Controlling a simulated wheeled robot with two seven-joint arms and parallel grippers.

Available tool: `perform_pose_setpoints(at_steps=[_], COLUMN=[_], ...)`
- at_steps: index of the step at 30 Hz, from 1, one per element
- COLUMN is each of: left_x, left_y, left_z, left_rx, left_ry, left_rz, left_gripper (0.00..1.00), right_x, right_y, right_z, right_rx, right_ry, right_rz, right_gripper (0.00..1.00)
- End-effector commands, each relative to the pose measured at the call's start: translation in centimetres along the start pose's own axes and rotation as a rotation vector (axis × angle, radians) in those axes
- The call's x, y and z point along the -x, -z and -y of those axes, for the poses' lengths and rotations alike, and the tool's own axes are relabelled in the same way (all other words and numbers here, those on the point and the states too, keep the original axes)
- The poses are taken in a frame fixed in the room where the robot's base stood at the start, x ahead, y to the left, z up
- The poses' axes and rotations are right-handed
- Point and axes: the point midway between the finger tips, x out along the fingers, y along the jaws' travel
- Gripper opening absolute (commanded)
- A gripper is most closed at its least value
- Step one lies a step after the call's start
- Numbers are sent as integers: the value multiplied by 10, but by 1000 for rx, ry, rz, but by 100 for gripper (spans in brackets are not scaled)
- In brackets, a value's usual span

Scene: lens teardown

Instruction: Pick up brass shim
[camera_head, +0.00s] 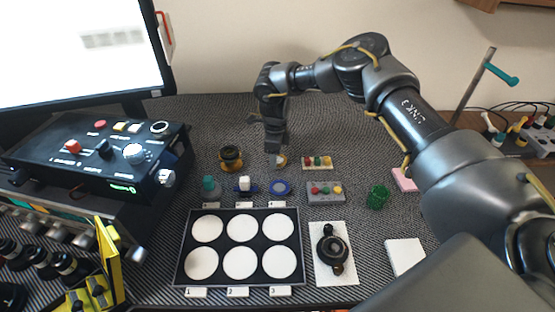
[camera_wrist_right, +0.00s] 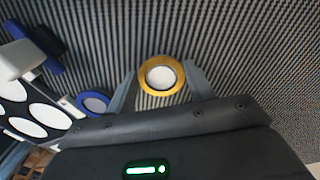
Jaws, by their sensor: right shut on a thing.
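The brass shim (camera_wrist_right: 161,92) is a gold ring around a pale round centre, between the two fingers of my right gripper (camera_wrist_right: 161,82) in the right wrist view. In the head view the shim (camera_head: 281,161) shows only partly at the fingertips of my right gripper (camera_head: 277,153), which points down at the back middle of the mat. The right gripper is shut on the shim, low over the mat; whether the shim touches the mat I cannot tell. My left gripper is not in view.
A blue ring (camera_head: 281,187) lies just in front. A black-and-brass part (camera_head: 231,157) stands left, and small trays with coloured pieces (camera_head: 317,162) (camera_head: 325,191) lie right. A black tray with white round pads (camera_head: 178,270) is nearer. A control box (camera_head: 110,150) stands left.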

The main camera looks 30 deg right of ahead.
Motion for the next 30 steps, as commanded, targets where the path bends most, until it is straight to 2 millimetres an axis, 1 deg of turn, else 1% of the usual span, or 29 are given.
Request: perform_pose_setpoints(at_steps=[4, 7, 11, 13, 17, 18, 21, 23, 27, 30], left_x=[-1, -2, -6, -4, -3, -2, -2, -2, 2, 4], left_y=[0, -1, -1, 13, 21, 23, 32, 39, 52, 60], left_z=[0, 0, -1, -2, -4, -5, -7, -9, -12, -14], left_rx=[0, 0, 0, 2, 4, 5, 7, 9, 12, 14], left_ry=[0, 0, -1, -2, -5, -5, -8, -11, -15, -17], left_rz=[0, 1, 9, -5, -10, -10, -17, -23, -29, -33], left_gripper=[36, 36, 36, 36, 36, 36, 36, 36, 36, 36], right_x=[1, 6, 22, 36, 66, 76, 99, 102, 116, 124], right_y=[0, 0, -1, -1, 3, 4, 7, 10, 15, 17], right_z=[0, 0, 1, 1, -25, -33, -53, -68, -98, -115], right_rx=[0, 0, -1, 0, 7, 7, 7, 8, 7, 5], right_ry=[0, 2, 3, 3, -1, 1, 2, -1, 1, 1], right_rz=[0, 1, 3, 5, 5, 5, 4, 2, 2, 2], right_gripper=[32, 32, 32, 32, 32, 32, 32, 32, 32, 32])
